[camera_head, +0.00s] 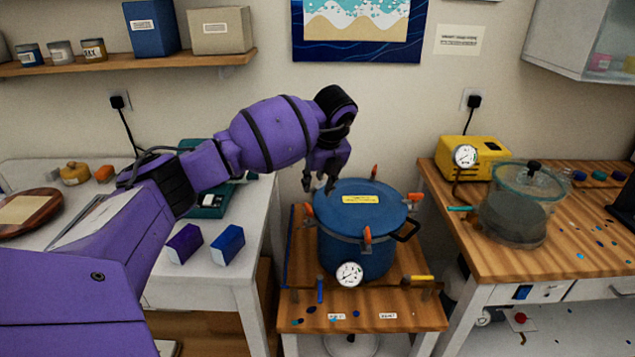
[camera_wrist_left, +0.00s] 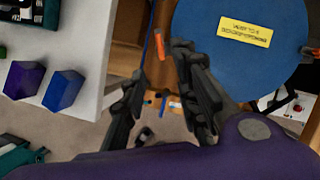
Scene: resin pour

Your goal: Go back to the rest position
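My left gripper (camera_head: 318,186) hangs fingers-down beside the upper left edge of the blue pressure pot (camera_head: 365,245). The pot's blue lid (camera_wrist_left: 235,50) with a yellow label fills the upper right of that view. The pot stands closed on a low wooden table, with orange-tipped clamps round its rim and a gauge at its front. My right gripper is in neither view.
The white table at left holds a purple box (camera_head: 184,244), a blue box (camera_head: 228,244) and a green device (camera_head: 207,200). The right wooden table (camera_head: 560,250) bears a yellow pump (camera_head: 472,157) and a clear lidded vessel (camera_head: 517,205). A shelf (camera_head: 125,62) is above left.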

